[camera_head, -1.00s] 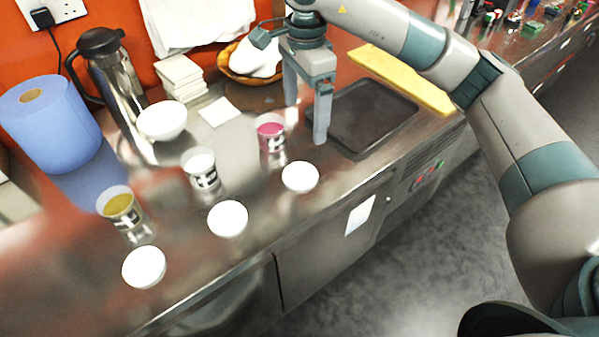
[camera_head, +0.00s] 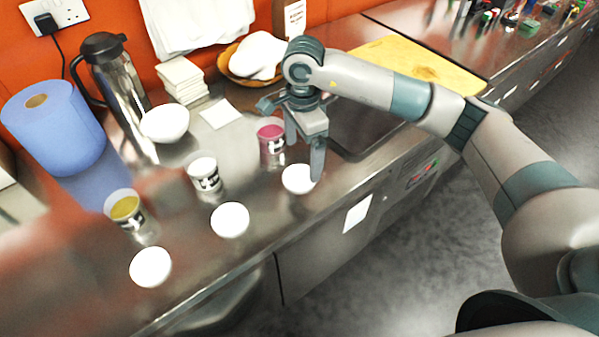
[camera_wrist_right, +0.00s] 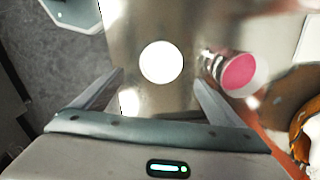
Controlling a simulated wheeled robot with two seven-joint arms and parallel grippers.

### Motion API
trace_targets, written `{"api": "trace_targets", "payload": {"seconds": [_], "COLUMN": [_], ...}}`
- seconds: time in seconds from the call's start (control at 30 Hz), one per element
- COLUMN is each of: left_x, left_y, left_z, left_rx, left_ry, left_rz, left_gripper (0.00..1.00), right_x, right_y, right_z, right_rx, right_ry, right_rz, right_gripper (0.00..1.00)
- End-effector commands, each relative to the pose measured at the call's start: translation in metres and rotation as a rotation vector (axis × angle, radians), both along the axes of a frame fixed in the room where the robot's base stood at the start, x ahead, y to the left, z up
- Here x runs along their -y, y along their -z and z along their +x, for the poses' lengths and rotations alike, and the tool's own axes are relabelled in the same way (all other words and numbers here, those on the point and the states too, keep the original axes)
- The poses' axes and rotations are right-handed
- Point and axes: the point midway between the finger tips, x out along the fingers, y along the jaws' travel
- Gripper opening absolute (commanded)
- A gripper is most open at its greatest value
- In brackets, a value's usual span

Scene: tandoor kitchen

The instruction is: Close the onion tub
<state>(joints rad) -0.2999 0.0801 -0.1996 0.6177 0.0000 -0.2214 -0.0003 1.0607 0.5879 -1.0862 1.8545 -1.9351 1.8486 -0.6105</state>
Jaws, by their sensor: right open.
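Three open tubs stand on the steel counter: one with pink contents (camera_head: 271,141), one with white contents (camera_head: 203,173) and one with yellow-brown contents (camera_head: 124,208). The pink one looks like the onion tub, and no lid is on it. A round white lid (camera_head: 295,179) lies flat on the counter in front of it. My right gripper (camera_head: 303,160) is open and empty, pointing down over this lid. In the right wrist view the lid (camera_wrist_right: 161,61) appears between the spread fingers, and the pink tub (camera_wrist_right: 238,72) is just right of them. My left gripper is not in view.
Two more white lids lie in front of the white tub (camera_head: 230,220) and the yellow-brown tub (camera_head: 151,267). Behind are a white bowl (camera_head: 165,123), a steel flask (camera_head: 113,75) and a blue paper roll (camera_head: 53,125). A dark tray (camera_head: 362,125) and yellow board (camera_head: 425,62) are to the right.

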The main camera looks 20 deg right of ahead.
Motion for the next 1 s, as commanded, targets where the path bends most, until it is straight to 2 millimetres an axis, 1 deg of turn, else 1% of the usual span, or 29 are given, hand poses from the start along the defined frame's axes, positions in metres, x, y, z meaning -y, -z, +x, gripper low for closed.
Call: {"api": "trace_targets", "payload": {"seconds": [0.03,0.2,0.5,0.67,0.9,1.0], "left_x": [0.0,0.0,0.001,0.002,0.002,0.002], "left_y": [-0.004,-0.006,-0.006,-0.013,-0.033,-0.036], "left_z": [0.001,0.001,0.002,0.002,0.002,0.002], "left_rx": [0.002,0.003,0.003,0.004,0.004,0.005], "left_ry": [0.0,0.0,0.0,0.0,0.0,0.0], "left_rz": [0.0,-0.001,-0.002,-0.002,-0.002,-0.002], "left_gripper": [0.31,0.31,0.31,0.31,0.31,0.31], "right_x": [0.0,0.0,-0.001,-0.002,-0.007,-0.007], "right_y": [0.004,0.013,0.014,0.019,0.044,0.056], "right_z": [-0.001,0.0,0.0,0.0,-0.001,-0.001], "right_rx": [-0.002,0.0,0.001,-0.001,-0.004,-0.003], "right_ry": [0.0,-0.001,-0.001,0.0,0.0,0.001], "right_rz": [0.0,0.0,0.0,0.0,-0.001,0.0], "right_gripper": [0.91,0.91,0.91,0.91,0.91,0.91]}}
